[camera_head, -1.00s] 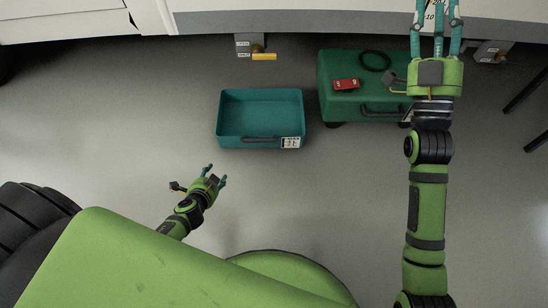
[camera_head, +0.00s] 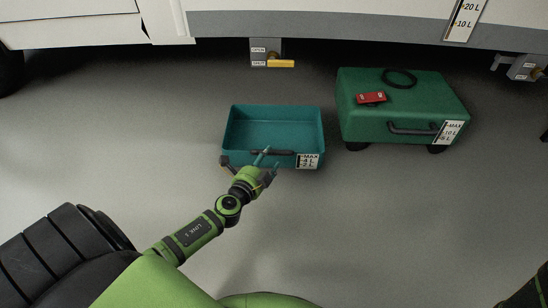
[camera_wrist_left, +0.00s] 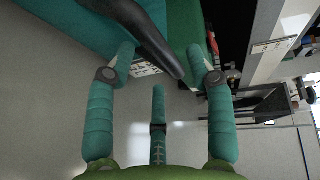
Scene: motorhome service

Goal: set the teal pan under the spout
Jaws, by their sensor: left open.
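The teal pan (camera_head: 270,132) stands on the floor at the middle, with a dark handle (camera_head: 285,152) and a level label on its near wall. My left gripper (camera_head: 268,161) is open at this handle. In the left wrist view the dark handle (camera_wrist_left: 152,42) passes between the spread fingers, and the pan (camera_wrist_left: 62,28) fills the upper left. I cannot tell whether a finger touches it. A grey valve block (camera_head: 265,50) with OPEN and SHUT labels and a yellow lever (camera_head: 281,64) hangs from the vehicle's lower edge behind the pan; its spout opening is not clear.
A green wheeled case (camera_head: 395,105) stands right of the pan, with a red object (camera_head: 371,98) and a black ring (camera_head: 399,78) on top. A second valve block (camera_head: 526,68) is at far right. Grey floor is clear between pan and vehicle.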

